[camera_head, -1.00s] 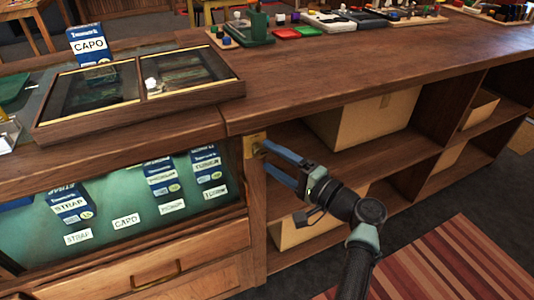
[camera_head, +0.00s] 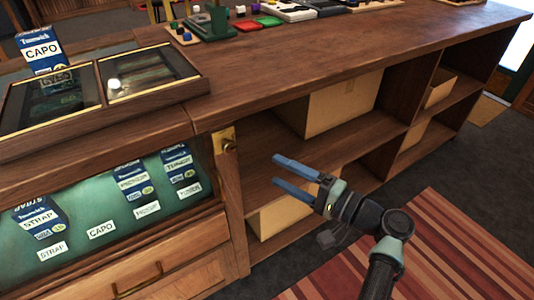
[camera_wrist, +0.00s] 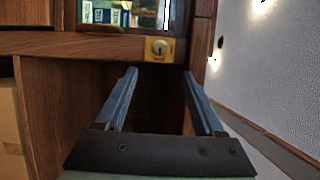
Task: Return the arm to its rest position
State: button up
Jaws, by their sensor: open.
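My gripper (camera_head: 276,171) is open and empty in the head view, with its two blue fingers pointing left toward the counter's front. It hangs in the air in front of the shelf openings, to the right of the brass lock plate (camera_head: 226,140). In the wrist view the spread fingers (camera_wrist: 166,82) have nothing between them, and the brass lock plate (camera_wrist: 159,49) shows beyond them. My arm reaches in from the bottom right of the head view.
The wooden counter (camera_head: 330,55) has open shelves with cardboard boxes (camera_head: 345,105). A glass display case (camera_head: 150,75) and a blue CAPO box (camera_head: 42,52) stand on the left. A striped rug (camera_head: 450,240) lies on clear floor at the right.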

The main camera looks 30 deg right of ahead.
jog(key=w+a+r+n+t+h, duration=0.1)
jog(key=w+a+r+n+h, duration=0.4)
jog(key=r, duration=0.6)
jog(key=w+a+r+n+t+h, duration=0.1)
jog(key=w+a+r+n, duration=0.25)
jog(key=a+r, duration=0.55)
jog(key=s+a+r+n+t+p, duration=0.1)
jog(key=s+a+r+n+t, duration=0.2)
jog(key=s+r, duration=0.5)
jog(key=s+a+r+t+h+p, duration=0.1)
jog(key=s+a+r+t, duration=0.3)
jog(key=r, duration=0.8)
jog(key=s+a+r+n+t+p, duration=0.1)
jog(key=s+a+r+n+t, duration=0.1)
jog(key=s+a+r, duration=0.6)
jog(key=w+d+r+p, duration=0.1)
jog(key=r+p, duration=0.8)
jog(key=r, duration=0.1)
jog(key=w+d+r+p, duration=0.1)
jog(key=d+r+p, duration=0.1)
jog(key=r+p, duration=0.8)
jog(key=shift+w+d+r, duration=0.25)
jog(key=shift+r, duration=0.1)
jog(key=shift+c, duration=0.2)
